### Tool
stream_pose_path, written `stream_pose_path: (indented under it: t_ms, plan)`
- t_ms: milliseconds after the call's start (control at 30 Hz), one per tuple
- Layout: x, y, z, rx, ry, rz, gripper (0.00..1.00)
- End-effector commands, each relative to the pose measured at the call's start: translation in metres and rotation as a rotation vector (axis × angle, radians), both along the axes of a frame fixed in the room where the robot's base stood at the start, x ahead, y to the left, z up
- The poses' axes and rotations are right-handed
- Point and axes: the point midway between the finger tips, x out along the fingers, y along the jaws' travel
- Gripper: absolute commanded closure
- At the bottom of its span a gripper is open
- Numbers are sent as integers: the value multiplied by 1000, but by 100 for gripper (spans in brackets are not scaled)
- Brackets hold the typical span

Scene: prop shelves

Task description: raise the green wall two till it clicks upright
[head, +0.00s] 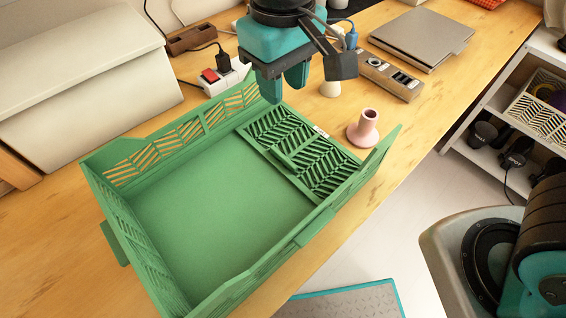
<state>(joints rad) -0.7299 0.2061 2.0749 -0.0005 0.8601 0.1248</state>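A green folding crate (200,212) sits on the wooden table with three walls standing. Its wall at the far right lies folded down flat on the crate floor; this looks like the green wall two (305,150), a slatted panel. A small pale tag (321,131) shows near the panel's outer edge. My gripper (285,90) points down above the far end of the folded wall, near the far corner of the crate. It seems to hold nothing. I cannot tell from this angle how far apart its teal fingers are, or whether they touch the crate.
A pink vase-like object (366,128) stands just outside the crate beside the folded wall. A power strip (222,76), a metal socket box (388,75) and a closed laptop (420,38) lie behind. A pale case (85,80) stands at the left. The table's front edge (412,148) runs at right.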

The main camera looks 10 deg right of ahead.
Motion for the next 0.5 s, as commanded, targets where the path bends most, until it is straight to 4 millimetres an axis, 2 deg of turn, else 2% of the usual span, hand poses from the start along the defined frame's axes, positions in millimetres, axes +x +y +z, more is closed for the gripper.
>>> stream_pose_path:
  t_ms: [167, 500]
  plan:
    - [0, 0, -25, -5, 4, -1, 64]
    - [-1, -1, -103, -4, 4, -1, 64]
